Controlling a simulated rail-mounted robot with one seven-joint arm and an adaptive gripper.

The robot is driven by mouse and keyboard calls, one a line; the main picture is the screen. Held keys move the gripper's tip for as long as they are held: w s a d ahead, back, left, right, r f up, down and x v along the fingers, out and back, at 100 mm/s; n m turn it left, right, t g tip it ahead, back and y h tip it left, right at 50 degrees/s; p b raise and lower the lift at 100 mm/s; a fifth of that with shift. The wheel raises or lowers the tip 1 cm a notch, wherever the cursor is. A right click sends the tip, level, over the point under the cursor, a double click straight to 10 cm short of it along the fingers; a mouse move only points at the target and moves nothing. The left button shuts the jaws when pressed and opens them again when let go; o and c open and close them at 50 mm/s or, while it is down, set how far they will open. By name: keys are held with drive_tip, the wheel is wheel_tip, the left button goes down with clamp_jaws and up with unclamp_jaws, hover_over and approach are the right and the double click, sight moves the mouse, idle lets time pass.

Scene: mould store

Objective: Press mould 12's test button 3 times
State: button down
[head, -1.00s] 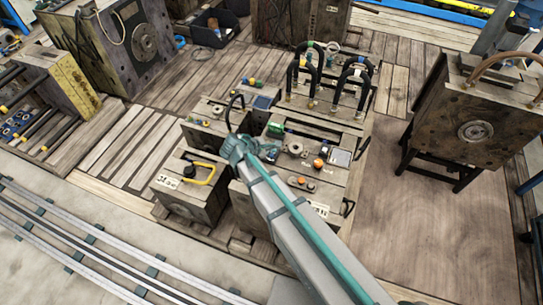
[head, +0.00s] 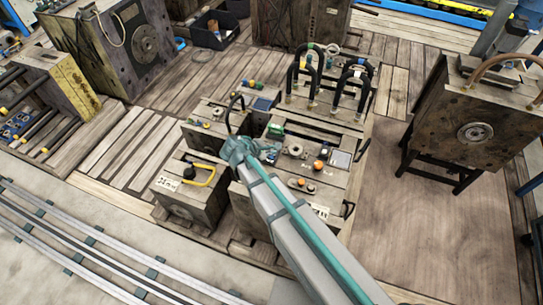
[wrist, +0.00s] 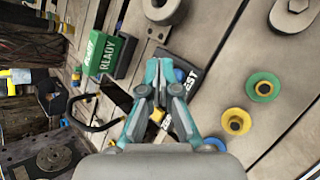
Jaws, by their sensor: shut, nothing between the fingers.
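My gripper (head: 262,153) is over the top of the middle wooden mould block (head: 293,170); its fingers are together and empty. A green READY box (wrist: 103,54) stands to the left. The mould number plates (head: 320,210) are too small to read.
Black hose loops (head: 305,70) rise behind. A block with a yellow handle (head: 203,175) stands to the left.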

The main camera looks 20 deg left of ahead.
sight(271, 157)
drive_tip(key=shift+f, duration=0.1)
idle(0.3)
drive_tip(key=shift+f, duration=0.35)
drive_tip(key=shift+f+b, duration=0.3)
drive_tip(key=shift+f, duration=0.15)
idle(0.7)
drive_tip(key=shift+r, duration=0.1)
drive_tip(key=shift+r+p, duration=0.6)
drive_tip(key=shift+r, duration=0.2)
drive_tip(key=shift+r+p, duration=1.6)
drive_tip(key=shift+r, duration=0.95)
idle(0.3)
